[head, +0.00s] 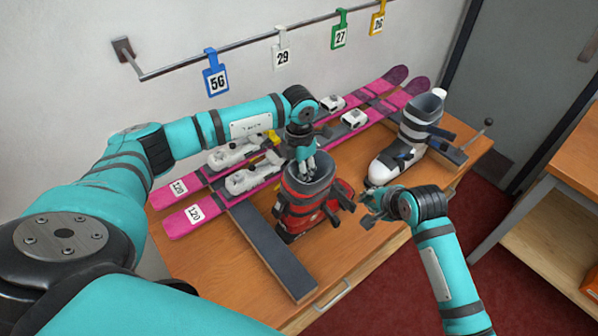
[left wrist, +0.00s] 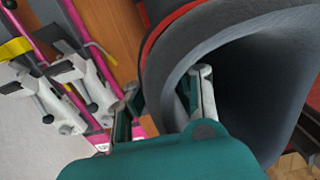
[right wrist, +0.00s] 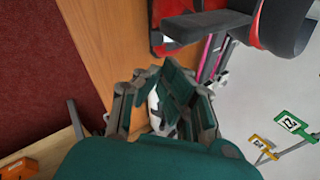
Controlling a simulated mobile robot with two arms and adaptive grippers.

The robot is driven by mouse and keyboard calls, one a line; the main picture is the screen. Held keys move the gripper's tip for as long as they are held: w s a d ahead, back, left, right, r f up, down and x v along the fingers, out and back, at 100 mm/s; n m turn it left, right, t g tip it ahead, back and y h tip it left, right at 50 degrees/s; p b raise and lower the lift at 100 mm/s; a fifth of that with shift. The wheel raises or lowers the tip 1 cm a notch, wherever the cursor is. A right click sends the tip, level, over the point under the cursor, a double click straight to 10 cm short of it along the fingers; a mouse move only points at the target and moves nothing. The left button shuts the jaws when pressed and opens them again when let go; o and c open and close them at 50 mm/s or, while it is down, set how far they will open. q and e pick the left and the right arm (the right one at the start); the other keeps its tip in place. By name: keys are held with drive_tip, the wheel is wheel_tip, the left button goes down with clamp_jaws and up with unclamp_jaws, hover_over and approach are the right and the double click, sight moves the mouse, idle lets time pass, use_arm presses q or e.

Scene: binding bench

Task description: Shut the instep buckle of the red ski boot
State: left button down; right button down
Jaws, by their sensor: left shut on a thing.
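The red ski boot (head: 303,210) stands on the bench with its grey cuff upward. My left gripper (head: 302,160) is shut on the cuff wall, one finger inside and one outside; the grey cuff (left wrist: 235,45) fills much of the left wrist view. Dark buckle levers (head: 345,202) stick out from the boot's right side. A dark lever (right wrist: 205,25) also shows at the top of the right wrist view. I cannot tell how the instep buckle is set.
Pink skis (head: 185,215) with white bindings lie behind the boot. A white and grey boot (head: 398,160) stands to the right. A dark strip (head: 270,250) lies at the front left. Numbered tags (head: 216,80) hang on a wall rail. Bare wood (head: 345,245) lies in front.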

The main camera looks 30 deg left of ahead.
use_arm(q)
drive_tip(key=shift+s+d+f, duration=0.2)
drive_tip(key=shift+d+f, duration=0.1)
use_arm(e)
drive_tip(key=v, duration=0.7)
drive_tip(key=shift+s+d+r, duration=0.15)
drive_tip(key=shift+s+r, duration=0.05)
drive_tip(key=shift+s, duration=0.05)
use_arm(q)
drive_tip(key=c, duration=1.5)
unclamp_jaws()
drive_tip(key=o, duration=0.4)
drive_tip(key=shift+w, duration=0.35)
drive_tip(key=r, duration=1.2)
drive_tip(key=shift+w+a, duration=0.1)
drive_tip(key=shift+a, duration=0.1)
use_arm(e)
drive_tip(key=shift+w, duration=0.2)
drive_tip(key=shift+f, duration=0.1)
